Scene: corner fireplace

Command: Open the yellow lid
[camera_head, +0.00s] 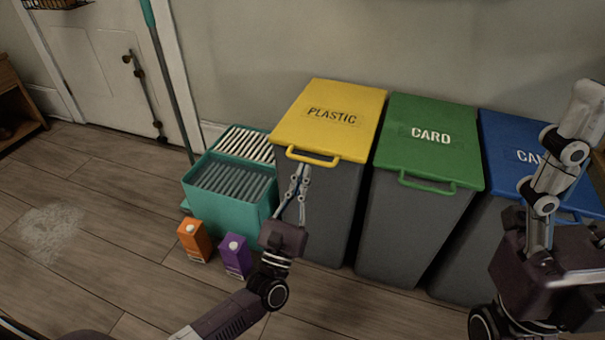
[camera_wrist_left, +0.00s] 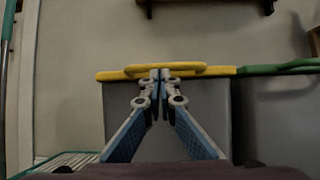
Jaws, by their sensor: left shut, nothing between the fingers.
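The yellow lid (camera_head: 330,103), marked PLASTIC, lies closed on a grey bin (camera_head: 332,205). Its yellow handle (camera_head: 312,158) sticks out from the front edge. My left gripper (camera_head: 303,170) is shut and empty, with its tips at the handle, just under or in front of it. In the left wrist view the shut fingertips (camera_wrist_left: 160,75) overlap the handle (camera_wrist_left: 185,67) at the lid's front edge; I cannot tell whether they touch it. My right gripper (camera_head: 585,105) is at the right, in front of the blue-lidded bin; its fingers are only partly clear.
A green-lidded CARD bin (camera_head: 430,138) and a blue-lidded bin (camera_head: 510,135) stand to the right. A teal crate (camera_head: 230,212) stands close left. An orange carton (camera_head: 194,240) and a purple carton (camera_head: 235,257) stand before it. The floor at left is open.

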